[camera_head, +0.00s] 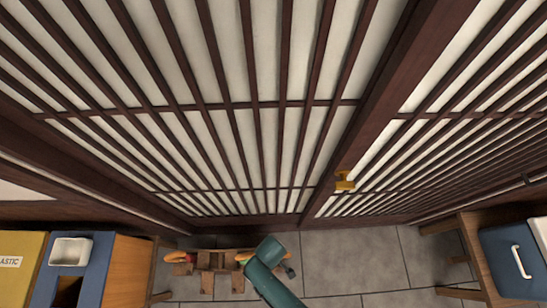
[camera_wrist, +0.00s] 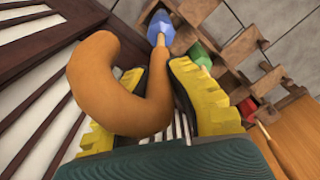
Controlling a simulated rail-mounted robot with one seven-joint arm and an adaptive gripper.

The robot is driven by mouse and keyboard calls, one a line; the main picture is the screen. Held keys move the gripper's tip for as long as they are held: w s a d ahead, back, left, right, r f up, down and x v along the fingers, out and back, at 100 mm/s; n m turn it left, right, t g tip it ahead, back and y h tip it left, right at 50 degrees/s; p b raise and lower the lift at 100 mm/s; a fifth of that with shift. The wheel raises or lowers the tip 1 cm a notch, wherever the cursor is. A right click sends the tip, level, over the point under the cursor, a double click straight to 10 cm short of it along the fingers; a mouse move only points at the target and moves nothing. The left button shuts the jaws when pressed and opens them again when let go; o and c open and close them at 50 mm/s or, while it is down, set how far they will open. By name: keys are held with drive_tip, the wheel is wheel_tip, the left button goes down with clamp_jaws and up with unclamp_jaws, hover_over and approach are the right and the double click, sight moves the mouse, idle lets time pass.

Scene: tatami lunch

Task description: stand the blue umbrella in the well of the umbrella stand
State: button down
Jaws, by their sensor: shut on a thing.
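In the wrist view my gripper (camera_wrist: 178,95), with yellow finger pads, is shut on the blue umbrella by its brown crook handle (camera_wrist: 95,90). The handle fills the near left, and a small part of the blue canopy (camera_wrist: 160,28) shows beyond it at the top. The rest of the umbrella is hidden. A wooden frame (camera_wrist: 240,45) with openings, seemingly the umbrella stand, lies at the upper right of the wrist view. In the head view a low wooden structure (camera_head: 205,262) sits beside my teal arm. I cannot tell its well or the umbrella's tip.
A slatted screen wall (camera_head: 250,100) fills most of the head view. A blue bin (camera_head: 80,275) and yellow bin (camera_head: 20,270) stand at lower left. A wooden stand with a blue box (camera_head: 510,262) is at lower right. Grey floor tiles (camera_head: 365,260) are clear between.

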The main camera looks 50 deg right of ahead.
drive_tip(key=shift+f+b, duration=1.9)
drive_tip(key=shift+f, duration=0.6)
drive_tip(key=shift+c, duration=1.8)
unclamp_jaws()
wheel_tip(320, 180, up, 7)
drive_tip(key=p, duration=0.7)
drive_tip(key=shift+r, duration=0.1)
